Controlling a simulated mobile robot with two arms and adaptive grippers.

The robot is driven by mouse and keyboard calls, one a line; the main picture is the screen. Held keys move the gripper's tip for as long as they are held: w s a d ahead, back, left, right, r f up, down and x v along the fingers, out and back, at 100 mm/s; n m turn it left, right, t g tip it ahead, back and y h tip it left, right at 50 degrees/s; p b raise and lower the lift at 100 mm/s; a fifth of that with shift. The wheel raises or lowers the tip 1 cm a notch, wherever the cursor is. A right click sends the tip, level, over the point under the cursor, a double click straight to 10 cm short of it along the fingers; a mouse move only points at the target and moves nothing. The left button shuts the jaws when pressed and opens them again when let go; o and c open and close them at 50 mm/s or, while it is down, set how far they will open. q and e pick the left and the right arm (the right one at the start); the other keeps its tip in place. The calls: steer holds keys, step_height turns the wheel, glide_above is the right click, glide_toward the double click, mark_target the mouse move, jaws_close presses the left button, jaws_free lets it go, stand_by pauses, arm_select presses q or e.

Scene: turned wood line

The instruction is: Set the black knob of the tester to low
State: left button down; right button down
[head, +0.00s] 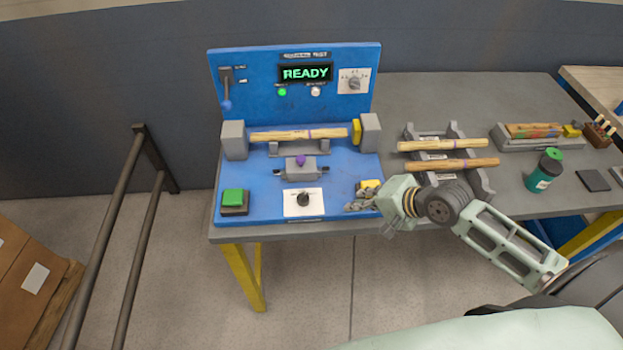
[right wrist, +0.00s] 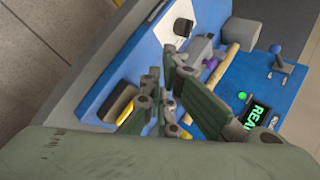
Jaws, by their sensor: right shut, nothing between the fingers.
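The blue tester (head: 265,205) stands on the grey table with its display (head: 306,73) reading READY. Its black knob (head: 303,199) sits on a white plate at the front of the base; the marks are too small to read its setting. The knob also shows in the right wrist view (right wrist: 182,27), near the top. My right gripper (head: 361,199) is shut and empty, to the right of the knob and apart from it, over the base's front right corner. In the right wrist view its fingers (right wrist: 165,92) partly hide the base. My left gripper is not in view.
A green button (head: 233,197) lies left of the knob, a purple-topped grey block (head: 301,168) behind it. A yellow part (head: 369,185) is beside my right gripper. A wooden stick (head: 298,135) spans the tester; a rack (head: 480,182) with sticks stands right. A grey dial (head: 354,83) is on the upright panel.

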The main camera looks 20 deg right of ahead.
mark_target(303, 199)
steer(key=x, duration=0.5)
steer(key=p+x, duration=0.1)
steer(key=x, duration=0.4)
steer(key=shift+w+a+r, duration=0.15)
steer(key=shift+w+r, duration=0.05)
steer(key=shift+r, duration=0.1)
steer(key=shift+w+a+r+p, duration=0.1)
steer(key=shift+w+a+p, duration=0.25)
steer(key=shift+w, duration=0.2)
steer(key=shift+w+a+r+p, duration=0.1)
steer(key=shift+w+a+p, duration=0.15)
steer(key=shift+w, duration=0.25)
steer(key=shift+w+a+f, duration=0.2)
steer(key=shift+w+a, duration=0.05)
steer(key=shift+w, duration=0.3)
